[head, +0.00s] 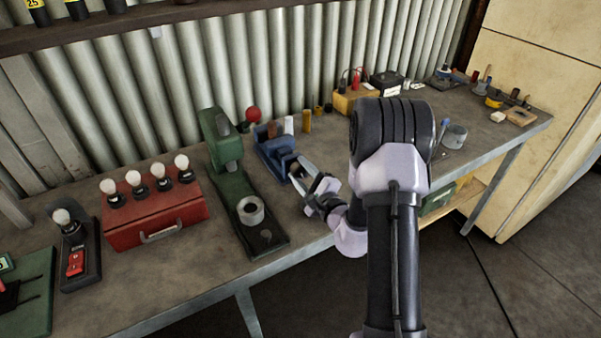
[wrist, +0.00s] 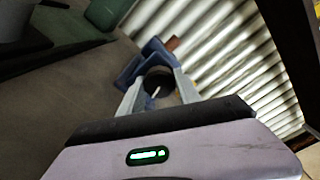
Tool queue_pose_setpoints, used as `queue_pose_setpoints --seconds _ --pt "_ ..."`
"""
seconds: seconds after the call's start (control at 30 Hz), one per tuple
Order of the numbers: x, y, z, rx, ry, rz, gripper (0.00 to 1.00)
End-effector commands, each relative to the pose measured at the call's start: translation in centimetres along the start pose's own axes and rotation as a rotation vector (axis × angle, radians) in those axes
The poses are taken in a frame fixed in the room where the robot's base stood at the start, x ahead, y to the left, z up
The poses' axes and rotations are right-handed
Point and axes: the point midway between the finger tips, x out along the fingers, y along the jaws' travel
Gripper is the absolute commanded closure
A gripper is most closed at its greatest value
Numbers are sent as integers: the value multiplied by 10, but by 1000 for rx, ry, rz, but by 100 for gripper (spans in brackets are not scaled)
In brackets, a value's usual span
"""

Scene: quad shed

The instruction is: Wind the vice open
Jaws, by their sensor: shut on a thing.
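The blue vice (head: 272,148) stands on the workbench near its front edge, left of my arm in the head view. It also shows at the top middle of the wrist view (wrist: 132,73), tilted there. My gripper (head: 298,170) is at the vice's front, on the side facing the bench edge. In the wrist view its two pale fingers (wrist: 158,90) reach to the vice's front, with a small light bar, seemingly the vice handle (wrist: 154,92), between them. The grip point is small and partly dark. How far apart the jaws are is unclear.
Left of the vice is a green press-like tool (head: 222,140) with a metal ring (head: 250,210) on its base. A red box (head: 156,222) with several pale-topped knobs stands further left. A yellow box (head: 352,100) and a grey tin (head: 455,136) are to the right.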

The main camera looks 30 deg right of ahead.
Motion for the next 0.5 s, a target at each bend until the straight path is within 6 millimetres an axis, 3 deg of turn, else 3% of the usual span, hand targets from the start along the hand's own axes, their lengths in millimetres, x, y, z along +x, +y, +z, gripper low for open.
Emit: queue_pose_setpoints --seconds 0.23,0.27,0.3,0.37,0.5 --pt "0 1 0 1 0 2 100" --pt "0 1 0 1 0 2 57" --pt "0 1 0 1 0 2 49" --pt "0 1 0 1 0 1 39" --pt "0 0 0 2 0 1 39"
